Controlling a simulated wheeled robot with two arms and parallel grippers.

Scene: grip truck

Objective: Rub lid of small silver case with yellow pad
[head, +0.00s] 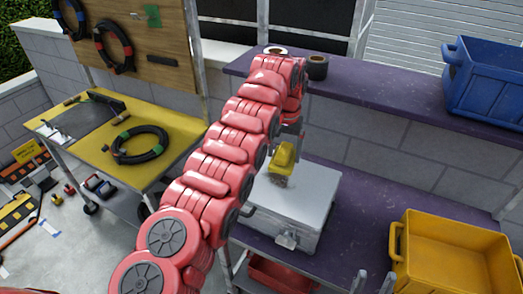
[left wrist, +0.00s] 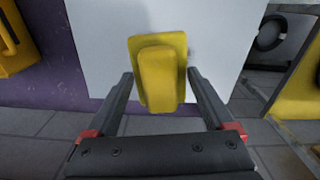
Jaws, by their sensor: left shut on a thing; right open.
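The small silver case (head: 312,190) sits closed on the lower purple shelf, latch toward me. Its pale lid (left wrist: 105,45) fills much of the left wrist view. My left gripper (head: 287,148) points down over the lid, shut on the yellow pad (head: 282,160). The pad (left wrist: 157,80) shows between its fingers (left wrist: 160,95). A greyish patch (head: 280,181) shows on the lid just below the pad; whether it is dirt or shadow I cannot tell. I cannot tell if the pad touches the lid. My right gripper (head: 374,283) is open and empty at the bottom edge, fingertips only.
A yellow crate (head: 398,245) stands right of the case on the shelf. A blue crate (head: 480,85) and tape rolls (head: 317,67) are on the upper purple shelf. A yellow-topped cart (head: 185,125) with a coiled cable (head: 140,145) stands left. A red bin (head: 280,275) is below.

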